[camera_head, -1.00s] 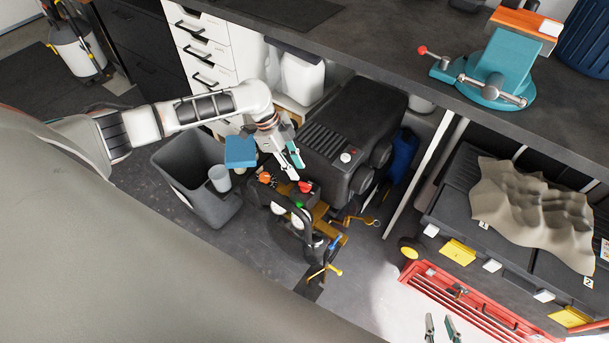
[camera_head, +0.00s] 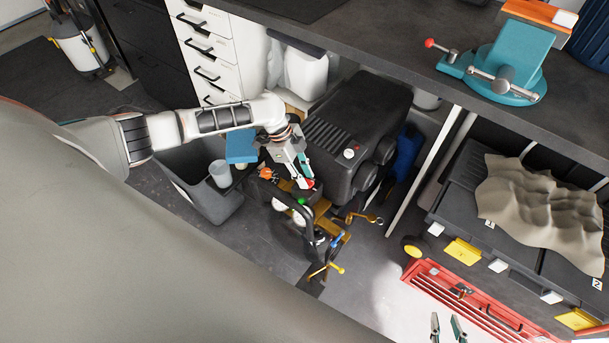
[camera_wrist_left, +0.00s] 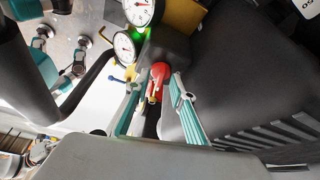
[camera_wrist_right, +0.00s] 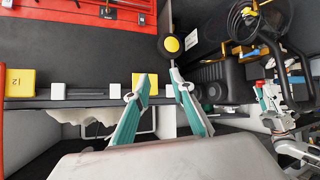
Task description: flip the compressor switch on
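The black compressor (camera_head: 360,125) stands under the bench. Its red switch (camera_head: 311,184) is on the box at its front, beside a green light (camera_head: 300,201). In the left wrist view the red switch (camera_wrist_left: 160,72) sits between the fingertips of my left gripper (camera_wrist_left: 155,86). The fingers are apart, one on each side of the switch; whether either touches it I cannot tell. My left gripper (camera_head: 305,175) partly covers the box in the head view. My right gripper (camera_head: 448,328) is open and empty, low at the right; its fingers (camera_wrist_right: 160,80) show apart.
Two gauges (camera_wrist_left: 124,47) and a black handle (camera_head: 308,235) are close to the switch. A grey bin (camera_head: 205,205) stands to the left. A red toolbox (camera_head: 470,300) and a black case (camera_head: 460,215) lie to the right. The bench top (camera_head: 400,45) overhangs the compressor.

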